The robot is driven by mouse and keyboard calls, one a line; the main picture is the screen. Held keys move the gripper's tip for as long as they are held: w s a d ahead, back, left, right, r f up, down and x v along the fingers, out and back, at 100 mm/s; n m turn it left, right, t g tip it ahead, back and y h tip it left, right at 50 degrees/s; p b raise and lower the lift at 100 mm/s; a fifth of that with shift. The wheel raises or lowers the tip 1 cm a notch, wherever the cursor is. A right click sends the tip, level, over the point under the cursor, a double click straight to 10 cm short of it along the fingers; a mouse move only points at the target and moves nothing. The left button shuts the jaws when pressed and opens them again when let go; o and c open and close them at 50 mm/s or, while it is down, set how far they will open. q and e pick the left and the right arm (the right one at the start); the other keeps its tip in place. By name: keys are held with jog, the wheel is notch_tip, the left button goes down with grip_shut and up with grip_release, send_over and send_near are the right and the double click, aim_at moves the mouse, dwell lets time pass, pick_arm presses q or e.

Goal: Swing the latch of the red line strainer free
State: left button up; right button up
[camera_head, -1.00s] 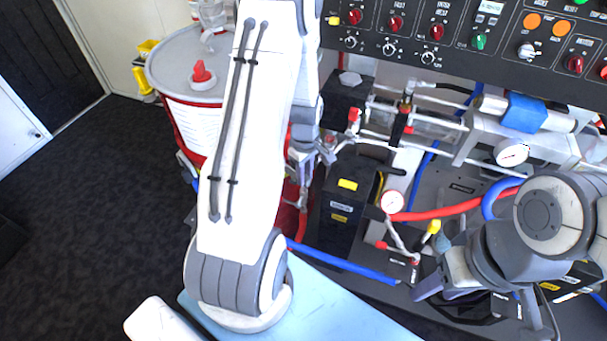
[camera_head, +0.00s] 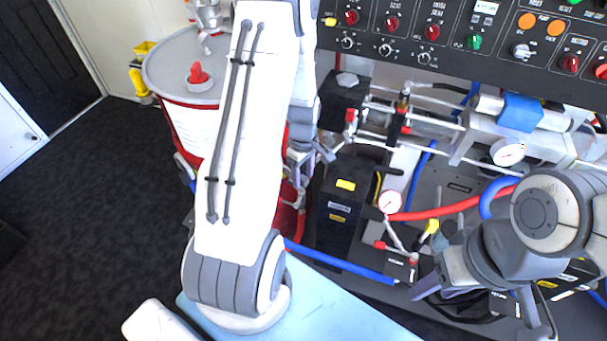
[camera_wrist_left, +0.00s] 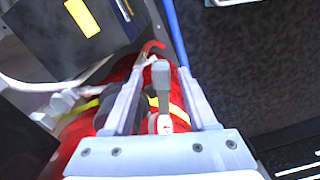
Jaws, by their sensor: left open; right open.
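The red line strainer (camera_wrist_left: 72,148) shows in the left wrist view as a red body with a yellow band, partly hidden by my gripper. A grey latch lever (camera_wrist_left: 162,82) with a pale pivot end stands between my left gripper's fingers (camera_wrist_left: 168,68). The fingers are apart on either side of it; I cannot tell whether either touches it. In the head view my left gripper (camera_head: 310,162) points down beside the black box, and my own arm hides much of the strainer area. My right gripper (camera_head: 482,305) is open and empty at the lower right.
A black box with yellow labels (camera_head: 335,210) stands right of my left gripper. A blue hose (camera_head: 345,265) runs in front of it. A red-and-white drum (camera_head: 185,90) stands at the left. The control panel (camera_head: 460,40) spans the back. Dark floor at the left is clear.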

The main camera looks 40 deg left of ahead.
aim_at(303, 177)
pick_arm(q)
notch_tip(303, 177, up, 10)
jog(key=shift+r, duration=0.25)
jog(key=shift+d, duration=0.1)
dwell(0.5)
jog(key=s+d+r+m+p, duration=0.1)
jog(key=s+d+r+m, duration=0.1)
jog(key=d+r+m, duration=0.3)
jog(key=s+d+r+m, duration=0.1)
jog(key=s+d+m, duration=0.15)
jog(key=d, duration=0.45)
jog(key=s+d+r+m+p, duration=0.1)
jog(key=d+r+m, duration=0.2)
jog(key=d+m, duration=0.3)
jog(key=s+d+r+m, duration=0.1)
jog(key=s+d+m, duration=0.3)
jog(key=s, duration=0.3)
jog(key=s+d+r+m+h, duration=0.1)
jog(key=s+d+r+m, duration=0.1)
jog(key=s+d+m, duration=0.3)
jog(key=shift+s+r+m, duration=0.2)
jog(key=shift+s+m, duration=0.65)
jog(key=shift+s, duration=0.3)
jog(key=shift+c, duration=0.6)
